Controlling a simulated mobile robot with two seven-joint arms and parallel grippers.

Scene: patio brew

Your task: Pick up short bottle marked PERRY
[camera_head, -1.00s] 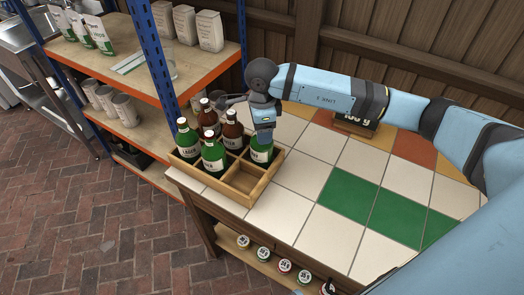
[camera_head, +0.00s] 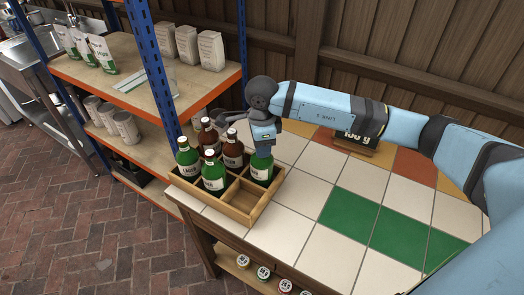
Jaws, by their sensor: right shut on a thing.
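A short green bottle (camera_head: 261,172) with a pale label stands in the right end of a wooden crate (camera_head: 239,215) on the tiled table. Its label is too small and too covered for me to read. My right gripper (camera_head: 262,153) comes down from above and is shut on the upper part of this bottle, hiding its neck. The bottle's lower part is still within the crate walls. My left gripper is not in view.
Two green bottles marked LAGER (camera_head: 187,158) (camera_head: 213,174) and brown bottles (camera_head: 233,148) fill the crate's left compartments. A shelf unit (camera_head: 150,90) with bags and tins stands close on the left. A small sign (camera_head: 354,141) stands behind; the tiles at right are clear.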

